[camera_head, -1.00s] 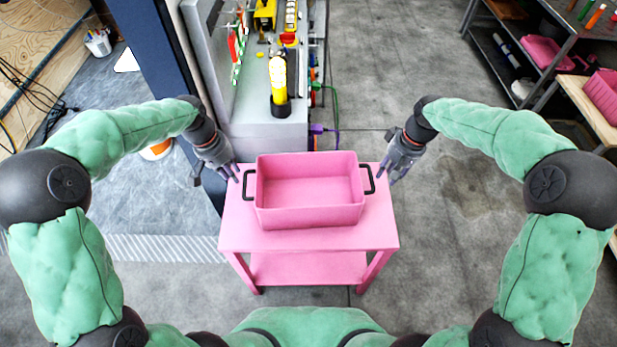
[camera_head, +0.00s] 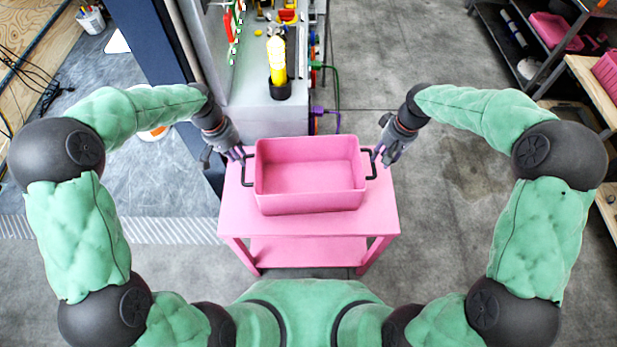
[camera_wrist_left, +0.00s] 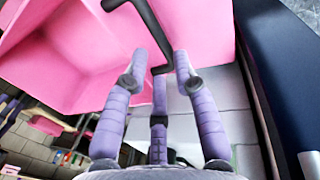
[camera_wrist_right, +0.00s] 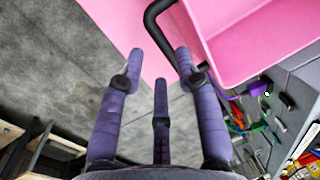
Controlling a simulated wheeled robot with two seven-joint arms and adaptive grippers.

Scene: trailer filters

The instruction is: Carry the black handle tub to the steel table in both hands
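The tub (camera_head: 310,180) is a pink rectangular bin, empty, upright on a pink two-level table (camera_head: 310,222). It has a black handle at each end, left (camera_head: 247,168) and right (camera_head: 371,164). My left gripper (camera_head: 242,154) is open at the left handle. In the left wrist view its fingers (camera_wrist_left: 157,72) are spread, with the black handle bar (camera_wrist_left: 150,32) between the fingertips. My right gripper (camera_head: 380,155) is open at the right handle. In the right wrist view its fingers (camera_wrist_right: 160,65) are spread, with the handle (camera_wrist_right: 156,28) just beyond and between the tips. Contact cannot be told.
A grey machine (camera_head: 255,113) with a yellow cylinder on it stands just behind the pink table. A dark blue post (camera_head: 150,50) is at the left. Dark metal shelving (camera_head: 490,60) and a wood-topped bench (camera_head: 595,85) stand at the right. Open concrete floor lies between.

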